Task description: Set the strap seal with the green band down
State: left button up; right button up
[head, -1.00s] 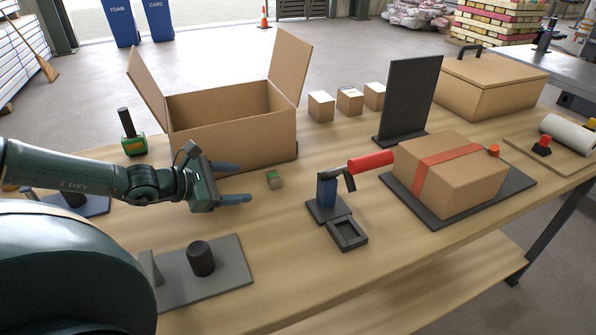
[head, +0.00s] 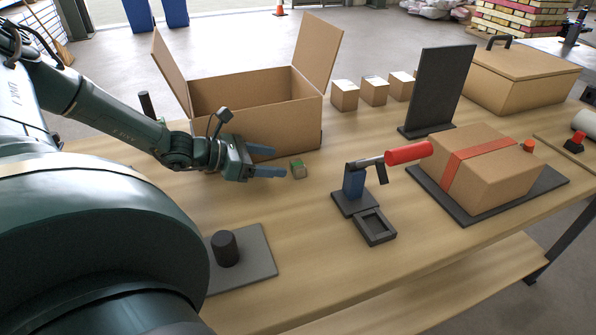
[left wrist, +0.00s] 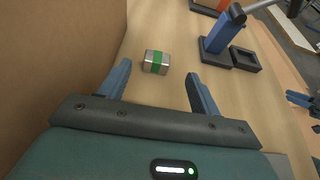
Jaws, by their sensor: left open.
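The strap seal is a small metal block with a green band (head: 298,170). It sits on the wooden table, in front of the open box. In the left wrist view the seal (left wrist: 157,62) lies just beyond and between the fingertips. My left gripper (head: 280,162) is open and empty, its two blue fingers pointing at the seal from the left. In the left wrist view the open fingers (left wrist: 158,74) are apart, with a gap to each side of the seal. Blue finger-like parts at the right edge there (left wrist: 303,102) look like my right gripper, only partly shown.
An open cardboard box (head: 262,125) stands behind the seal. A strapping tool with red handle (head: 408,152) and a small black square tray (head: 375,227) stand to the right. A red-strapped parcel (head: 490,172) lies on a dark mat. A grey plate (head: 255,265) is in front.

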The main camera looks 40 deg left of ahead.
aim_at(295, 164)
pick_arm(q)
jog(key=w+f+b, duration=0.1)
jog(key=w+d+f+b, duration=0.1)
jog(key=w, duration=0.1)
jog(key=shift+d+f, duration=0.15)
jog(key=shift+f, duration=0.15)
jog(key=shift+w+d+f+b, duration=0.1)
jog(key=shift+w+d+b, duration=0.05)
jog(key=shift+w+b, duration=0.35)
jog(key=shift+d, duration=0.1)
jog(key=shift+w, duration=0.2)
pick_arm(e)
jog(key=shift+s+d+f+t, duration=0.2)
jog(key=shift+f+t, duration=0.15)
jog(key=shift+t, duration=0.05)
pick_arm(q)
jog(key=c, duration=1.2)
pick_arm(e)
jog(key=shift+w, duration=0.25)
pick_arm(q)
jog(key=shift+o, duration=0.2)
jog(key=shift+d, duration=0.1)
pick_arm(e)
jog(key=shift+r, duration=0.1)
